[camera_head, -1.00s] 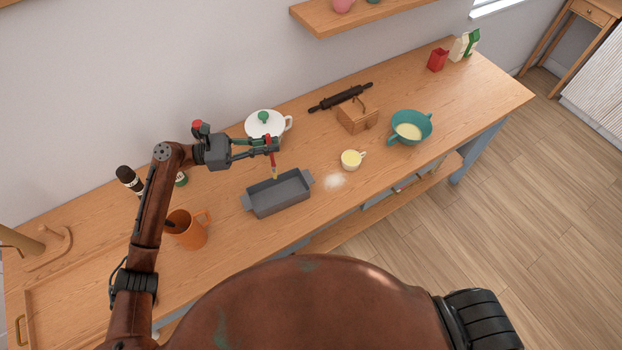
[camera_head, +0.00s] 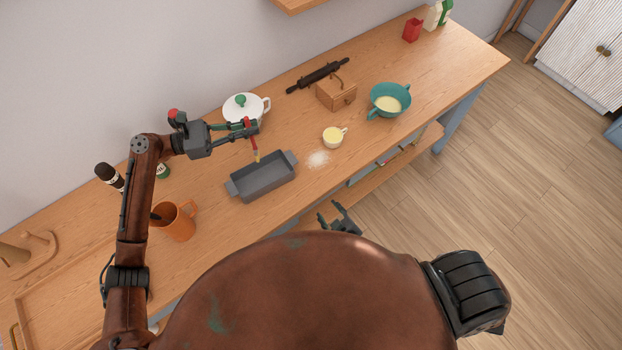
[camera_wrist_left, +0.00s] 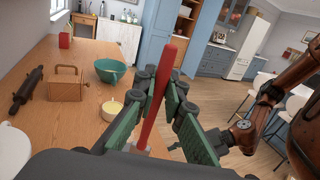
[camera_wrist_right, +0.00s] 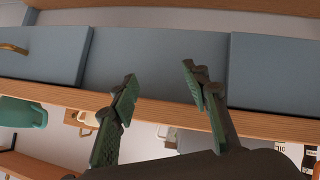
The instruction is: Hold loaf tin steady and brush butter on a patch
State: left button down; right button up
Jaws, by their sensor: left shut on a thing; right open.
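The grey loaf tin (camera_head: 262,181) stands empty on the wooden counter, a handle at each end. My left gripper (camera_head: 250,127) is shut on the red handle of a brush (camera_head: 254,146); the handle also shows in the left wrist view (camera_wrist_left: 160,90). The brush points down, its pale bristles over the tin's back edge; I cannot tell whether they touch it. A small cup of yellow butter (camera_head: 333,137) stands to the right of the tin. My right gripper (camera_head: 340,215) is open and empty in front of the counter's edge; the right wrist view (camera_wrist_right: 155,85) shows its fingers spread before the drawers.
A teal bowl (camera_head: 390,100), wooden box (camera_head: 336,93), rolling pin (camera_head: 318,75) and white lidded pot (camera_head: 245,107) stand behind. An orange mug (camera_head: 177,220) is left of the tin. A shelf (camera_head: 400,165) runs under the counter.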

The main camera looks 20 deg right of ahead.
jog(key=shift+t+y, duration=0.3)
jog(key=shift+t, duration=0.1)
jog(key=r, duration=0.1)
jog(key=a+r, duration=0.1)
jog(key=r, duration=0.1)
jog(key=a+r, duration=0.1)
jog(key=r, duration=0.1)
jog(key=shift+s+a, duration=0.2)
jog(key=shift+s, duration=0.05)
jog(key=m+t+y, duration=0.2)
jog(key=m, duration=0.1)
send_near(293, 160)
jog(key=shift+g, duration=0.3)
jog(key=x, duration=0.8)
jog(key=shift+w+a+r, duration=0.1)
jog(key=shift+w+a, duration=0.05)
jog(key=shift+w, duration=0.2)
jog(key=shift+c, duration=0.2)
grip_shut()
